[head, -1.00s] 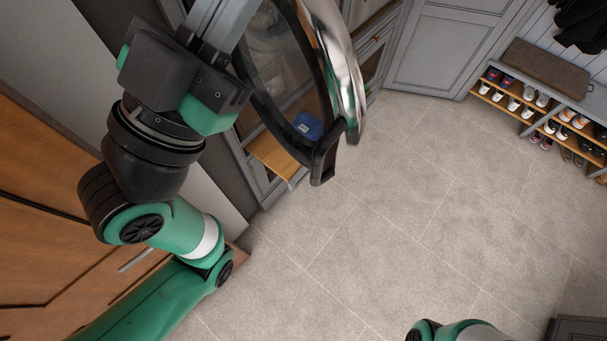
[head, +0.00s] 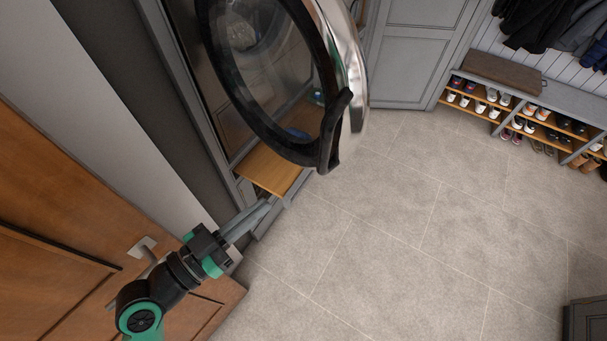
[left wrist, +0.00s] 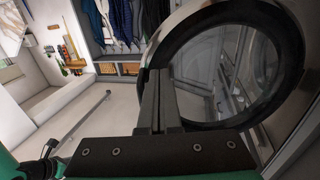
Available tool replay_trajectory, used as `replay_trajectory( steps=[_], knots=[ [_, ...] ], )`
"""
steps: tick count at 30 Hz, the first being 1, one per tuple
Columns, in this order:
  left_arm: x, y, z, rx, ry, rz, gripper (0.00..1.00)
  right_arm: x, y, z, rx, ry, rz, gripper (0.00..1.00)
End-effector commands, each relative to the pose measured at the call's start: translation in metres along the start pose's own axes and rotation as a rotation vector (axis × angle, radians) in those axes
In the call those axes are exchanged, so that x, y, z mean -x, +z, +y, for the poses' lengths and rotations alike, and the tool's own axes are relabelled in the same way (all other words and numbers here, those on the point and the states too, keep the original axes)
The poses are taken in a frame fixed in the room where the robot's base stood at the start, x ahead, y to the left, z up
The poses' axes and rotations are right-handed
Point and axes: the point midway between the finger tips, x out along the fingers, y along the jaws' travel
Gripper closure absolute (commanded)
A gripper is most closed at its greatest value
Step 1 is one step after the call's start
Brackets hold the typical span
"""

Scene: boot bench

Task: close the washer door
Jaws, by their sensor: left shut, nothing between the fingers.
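The washer door (head: 324,100) stands open in the head view, a round glass door with a black ring, a chrome outer rim and a black handle piece at its lower right. My left gripper (head: 266,205) is shut and empty, below the door and near a wooden shelf board. In the left wrist view, the shut fingers (left wrist: 158,75) point toward the door (left wrist: 198,38), which fills the right side. They overlap its left edge there; I cannot tell whether they touch it. My right gripper is not in view.
A pull-out wooden board (head: 268,168) lies below the door. An orange-brown wooden door with a lever handle (head: 143,246) is at the left. The tiled floor (head: 400,230) is clear in the middle. A shoe bench (head: 520,85) stands at the back right.

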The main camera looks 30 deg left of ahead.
Motion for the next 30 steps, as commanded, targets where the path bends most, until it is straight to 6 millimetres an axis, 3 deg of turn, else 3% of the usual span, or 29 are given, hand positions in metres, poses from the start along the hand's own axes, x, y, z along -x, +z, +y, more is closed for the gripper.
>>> replay_trajectory(
  steps=[1,9,15,21,30],
  knots=[
    [-0.010,0.001,0.002,-0.003,0.005,0.005,1.00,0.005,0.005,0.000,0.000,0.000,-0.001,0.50],
    [-0.069,-0.004,0.001,0.000,0.004,0.001,1.00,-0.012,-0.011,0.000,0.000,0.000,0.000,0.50],
    [-0.105,-0.004,0.001,0.000,0.002,0.003,1.00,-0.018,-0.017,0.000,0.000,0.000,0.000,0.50],
    [-0.119,-0.001,0.001,0.001,0.001,0.001,1.00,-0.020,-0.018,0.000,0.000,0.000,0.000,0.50],
    [-0.120,0.000,0.001,0.000,0.000,0.002,1.00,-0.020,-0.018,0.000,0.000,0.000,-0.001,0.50]
  ],
)
